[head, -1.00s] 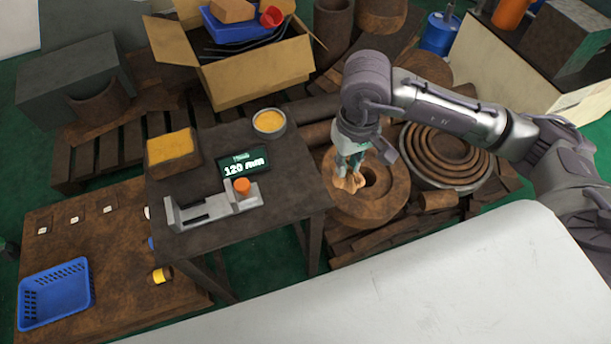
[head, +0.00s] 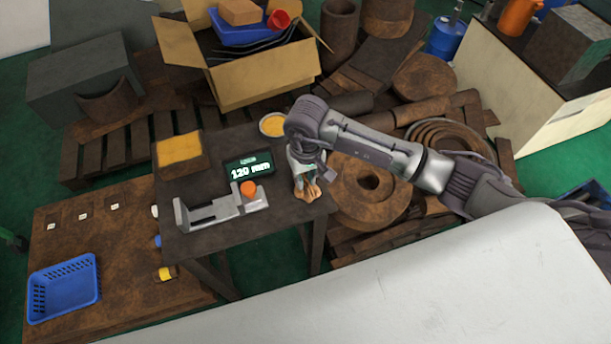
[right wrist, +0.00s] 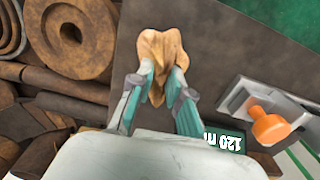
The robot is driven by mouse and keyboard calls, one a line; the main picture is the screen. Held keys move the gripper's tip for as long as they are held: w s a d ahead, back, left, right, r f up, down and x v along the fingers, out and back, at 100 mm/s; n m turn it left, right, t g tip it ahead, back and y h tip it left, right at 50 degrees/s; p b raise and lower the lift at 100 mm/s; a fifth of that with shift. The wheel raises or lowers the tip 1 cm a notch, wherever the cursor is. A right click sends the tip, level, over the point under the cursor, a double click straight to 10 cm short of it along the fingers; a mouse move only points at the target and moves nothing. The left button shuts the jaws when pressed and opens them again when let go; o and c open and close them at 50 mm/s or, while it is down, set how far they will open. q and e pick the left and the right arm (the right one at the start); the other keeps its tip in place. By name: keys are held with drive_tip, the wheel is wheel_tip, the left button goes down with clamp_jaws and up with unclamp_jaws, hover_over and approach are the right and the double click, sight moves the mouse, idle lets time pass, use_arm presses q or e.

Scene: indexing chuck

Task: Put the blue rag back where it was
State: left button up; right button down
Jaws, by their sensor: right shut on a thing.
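My right gripper (head: 306,179) is shut on a crumpled tan-orange rag (head: 308,192). It is over the right end of the small dark table (head: 215,229). In the right wrist view the rag (right wrist: 160,52) bunches out between the teal fingertips of the gripper (right wrist: 160,82), with the bare tabletop (right wrist: 215,40) behind it. I cannot tell whether the rag touches the table. The held rag looks tan, and I make out no blue rag. My left gripper is not in view.
On the table are a grey gauge with an orange knob (head: 248,188), a "120 mm" display (head: 249,168), a yellow-filled box (head: 180,150) and a round yellow tin (head: 273,125). A blue basket (head: 64,288) sits lower left. A brown ring (head: 370,181) lies right of the table.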

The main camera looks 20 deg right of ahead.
sight(306, 178)
drive_tip(key=shift+f, duration=0.15)
drive_tip(key=c, duration=1.1)
unclamp_jaws()
drive_tip(key=shift+r, duration=0.3)
drive_tip(key=shift+w+r, duration=0.1)
drive_tip(key=shift+r, duration=0.25)
wheel_tip(306, 178, up, 11)
drive_tip(key=b, duration=0.1)
drive_tip(key=shift+b, duration=0.35)
